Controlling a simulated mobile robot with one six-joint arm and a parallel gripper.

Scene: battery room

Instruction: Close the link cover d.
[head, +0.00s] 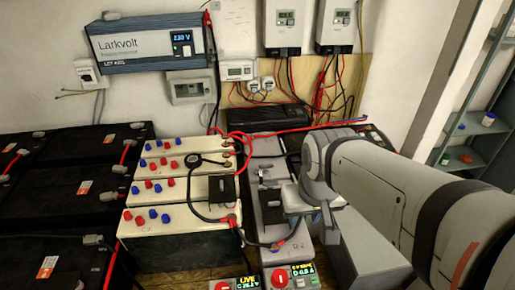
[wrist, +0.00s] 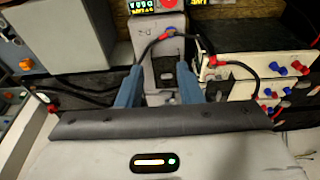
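A black block (head: 222,188) sits on the cream battery row. Another dark piece (head: 271,205) sits on the narrow grey battery row (head: 293,252), just left of my gripper. I cannot tell whether either is an open or shut cover. In the wrist view my gripper (wrist: 160,88) has two blue fingers set wide apart, with nothing held between them. The grey battery top (wrist: 150,57) shows between and beyond the fingers. In the head view my arm hides the right side of this row.
Black cables with red ends (wrist: 218,62) arch over the batteries close to the fingers. Red knobs with small displays (head: 279,277) stand at the front. Black batteries (head: 85,188) fill the left. Inverters (head: 152,42) hang on the wall. A shelf (head: 480,140) is at right.

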